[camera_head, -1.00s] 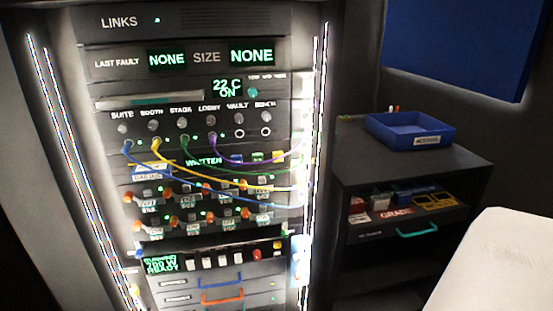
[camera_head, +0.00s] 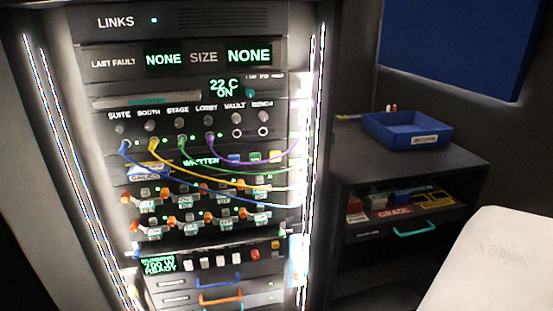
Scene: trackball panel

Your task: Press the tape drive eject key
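The equipment rack (camera_head: 190,103) stands left of centre, lit by white strips on both sides. A unit in its middle has a green display reading "WRITTEN" (camera_head: 201,161) and a labelled blue-and-white item (camera_head: 146,172) at its left. At its right are a blue key (camera_head: 234,159), a green key (camera_head: 255,156) and a yellow key (camera_head: 275,155). This looks like the tape drive, but the key lettering is too small to tell which one is eject. Cables hang partly across this unit. My gripper is not in view.
Blue, yellow, green and purple cables (camera_head: 240,186) droop across the rack front. Below are rows of orange-tipped knobs and a panel with white keys and a red key (camera_head: 255,254). A dark cabinet (camera_head: 420,160) with a blue tray (camera_head: 378,130) stands right. A white surface fills the lower right.

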